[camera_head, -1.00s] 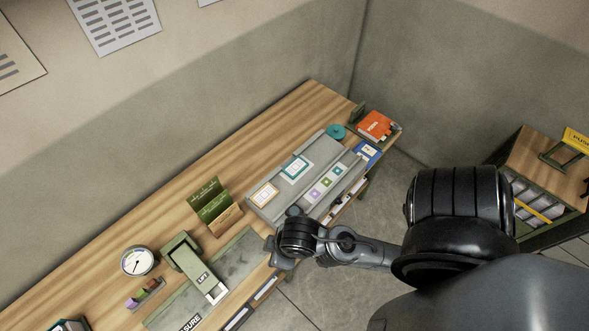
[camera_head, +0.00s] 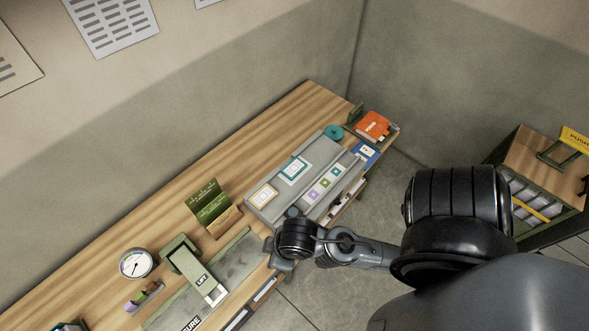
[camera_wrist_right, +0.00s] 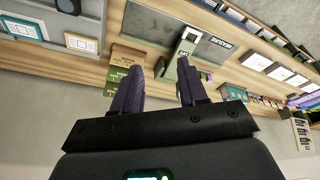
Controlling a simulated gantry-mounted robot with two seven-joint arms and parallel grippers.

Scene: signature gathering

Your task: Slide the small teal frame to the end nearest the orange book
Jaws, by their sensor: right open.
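The small teal frame (camera_head: 294,169) lies on a grey tray (camera_head: 318,152) around its middle. It also shows in the right wrist view (camera_wrist_right: 26,31), at the upper left. The orange book (camera_head: 372,126) lies beyond the tray's far right end. A tan frame (camera_head: 263,195) lies at the tray's near left end. My right gripper (camera_wrist_right: 160,82) is open and empty in the wrist view, its dark fingers apart. In the head view, my right wrist is over the table's front edge, left of and below the tray; its fingers are mostly hidden there. My left gripper is not in view.
A strip with small coloured tiles (camera_head: 324,183) lies along the tray's front side. A teal round object (camera_head: 334,132) and a blue card (camera_head: 365,152) are near its far end. A green stand (camera_head: 208,203), a lever block (camera_head: 192,268) and a dial (camera_head: 136,262) stand to the left.

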